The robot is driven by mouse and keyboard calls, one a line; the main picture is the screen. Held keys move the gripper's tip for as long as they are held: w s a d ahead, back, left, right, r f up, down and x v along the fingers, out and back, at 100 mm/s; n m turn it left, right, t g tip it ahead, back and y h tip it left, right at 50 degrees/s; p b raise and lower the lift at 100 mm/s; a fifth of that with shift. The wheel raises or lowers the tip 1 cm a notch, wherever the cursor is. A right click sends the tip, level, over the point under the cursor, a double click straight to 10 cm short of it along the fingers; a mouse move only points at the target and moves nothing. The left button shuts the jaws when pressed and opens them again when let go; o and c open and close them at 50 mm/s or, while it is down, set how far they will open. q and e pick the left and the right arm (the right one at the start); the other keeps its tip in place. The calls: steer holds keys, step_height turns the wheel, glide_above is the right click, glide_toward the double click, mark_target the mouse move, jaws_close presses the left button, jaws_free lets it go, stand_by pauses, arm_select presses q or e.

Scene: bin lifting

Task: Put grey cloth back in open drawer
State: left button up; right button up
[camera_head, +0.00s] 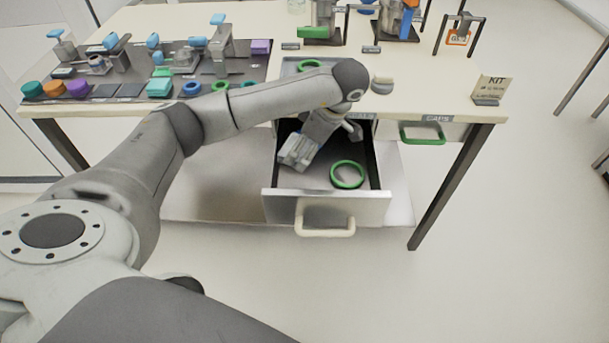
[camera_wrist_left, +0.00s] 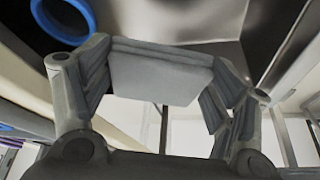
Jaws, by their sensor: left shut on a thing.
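The open drawer (camera_head: 326,208) sticks out from under the table, with a cream handle on its front. My left gripper (camera_head: 298,151) reaches down into the drawer space at its left side. The left wrist view shows its two fingers on either side of a flat grey piece, the grey cloth (camera_wrist_left: 160,75), which it is shut on. In the head view I cannot clearly tell the cloth from the grey gripper, nor whether it touches the drawer floor. My right gripper is in neither view.
A green ring (camera_head: 347,174) lies in the drawer, right of my gripper. A blue ring (camera_wrist_left: 65,15) shows in the left wrist view. The table (camera_head: 440,88) above carries a dark mat (camera_head: 120,88) with several fixtures. A green-handled drawer (camera_head: 422,133) labelled CAPS sits at right.

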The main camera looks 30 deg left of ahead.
arm_select(q)
glide_above(300, 179)
steer(key=d, duration=0.1)
steer(key=f, duration=0.4)
steer(key=shift+w+d+f, duration=0.15)
steer(key=shift+d+f, duration=0.05)
steer(key=shift+f, duration=0.05)
step_height(300, 179, down, 5)
steer(key=shift+r+p, duration=0.2)
steer(key=shift+p, duration=0.1)
steer(key=shift+f, duration=0.1)
steer(key=shift+f, duration=0.1)
steer(key=o, duration=1)
steer(key=shift+c, duration=0.2)
